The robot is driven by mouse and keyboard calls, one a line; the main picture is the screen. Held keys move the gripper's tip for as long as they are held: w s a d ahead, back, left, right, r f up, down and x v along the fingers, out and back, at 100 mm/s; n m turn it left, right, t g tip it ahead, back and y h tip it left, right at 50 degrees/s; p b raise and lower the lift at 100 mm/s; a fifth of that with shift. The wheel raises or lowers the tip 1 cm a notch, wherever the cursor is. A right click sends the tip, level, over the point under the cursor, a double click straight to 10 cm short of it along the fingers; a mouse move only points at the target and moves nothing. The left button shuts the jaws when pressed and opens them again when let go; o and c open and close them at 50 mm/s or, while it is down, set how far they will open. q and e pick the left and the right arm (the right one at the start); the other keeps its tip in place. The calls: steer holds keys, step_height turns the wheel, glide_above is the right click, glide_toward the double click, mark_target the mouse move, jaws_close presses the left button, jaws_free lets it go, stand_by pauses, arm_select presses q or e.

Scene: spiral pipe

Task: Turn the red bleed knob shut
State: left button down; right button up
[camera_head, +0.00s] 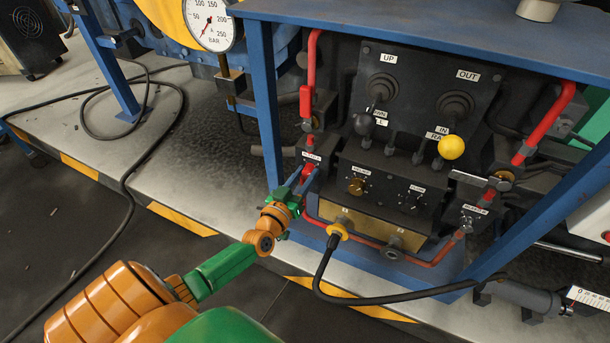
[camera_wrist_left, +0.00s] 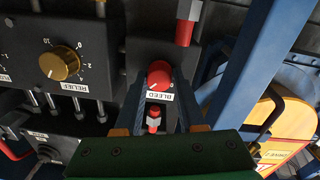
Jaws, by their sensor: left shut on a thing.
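The red bleed knob (camera_wrist_left: 159,73) sits on a small dark block with a BLEED label (camera_wrist_left: 159,96) in the left wrist view. In the head view the knob (camera_head: 308,168) shows as a small red patch, mostly hidden by my fingers. My left gripper (camera_head: 306,174) reaches it from the lower left. In the left wrist view the gripper's two blue fingers (camera_wrist_left: 159,82) are on either side of the knob, shut on it. A 0 mark is partly visible beside the knob. My right gripper is in neither view.
A brass relief knob (camera_wrist_left: 60,65) is on the neighbouring panel. A blue frame post (camera_head: 262,105) stands left of the block. Red pipes (camera_head: 312,60) run close by. Black and yellow levers (camera_head: 452,147) stick out to the right. A black hose (camera_head: 325,265) hangs below.

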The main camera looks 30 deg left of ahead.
arm_select(q)
steer(key=shift+f+n, duration=0.1)
steer(key=shift+n, duration=1.1)
steer(key=n+b, duration=0.1)
steer(key=n, duration=0.2)
steer(key=shift+n, duration=0.3)
steer(key=n+b, duration=0.1)
steer(key=n, duration=0.2)
steer(key=shift+f+n, duration=0.1)
steer(key=shift+n, duration=0.3)
steer(key=n+b, duration=0.1)
steer(key=n, duration=0.3)
steer(key=shift+n+y, duration=0.3)
steer(key=n, duration=0.2)
steer(key=shift+n, duration=0.4)
steer(key=shift+n+b, duration=0.3)
steer(key=shift+n, duration=0.3)
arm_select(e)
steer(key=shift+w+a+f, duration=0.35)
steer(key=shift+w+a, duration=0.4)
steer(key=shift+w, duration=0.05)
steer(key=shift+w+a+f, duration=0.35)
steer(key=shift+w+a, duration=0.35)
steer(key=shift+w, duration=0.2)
arm_select(q)
steer(key=c, duration=0.5)
jaws_free()
steer(key=shift+t, duration=0.3)
